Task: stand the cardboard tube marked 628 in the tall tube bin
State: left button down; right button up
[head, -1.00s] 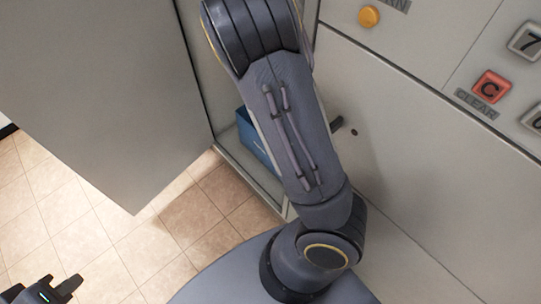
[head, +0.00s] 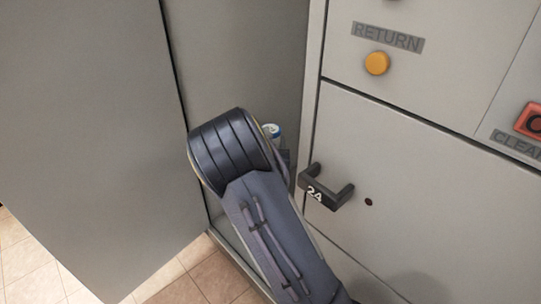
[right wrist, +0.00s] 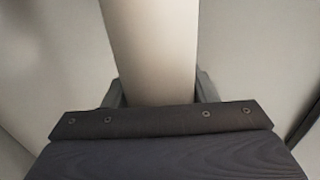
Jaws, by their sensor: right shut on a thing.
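A pale, smooth tube (right wrist: 150,45) runs between the two fingers of my right gripper (right wrist: 160,92) in the right wrist view. The gripper is shut on it. No 628 marking shows on the visible side. In the head view my right arm reaches into an open locker compartment, and its gripper is hidden behind the arm. A small round pale-and-blue end (head: 272,130) shows just past the arm; I cannot tell whether it belongs to the held tube. The tall tube bin is not in view. My left gripper is not in view.
A large grey open door (head: 90,130) stands left of my arm. Tiled floor (head: 190,285) shows below.

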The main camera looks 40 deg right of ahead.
jog(key=shift+f+b, duration=0.45)
jog(key=shift+f, duration=0.9)
jog(key=shift+f, duration=0.2)
jog(key=o, duration=1.4)
jog(key=shift+o, duration=0.2)
jog(key=shift+r, duration=0.1)
jog(key=p+v, duration=0.2)
jog(key=v, duration=1)
jog(key=shift+p, duration=0.3)
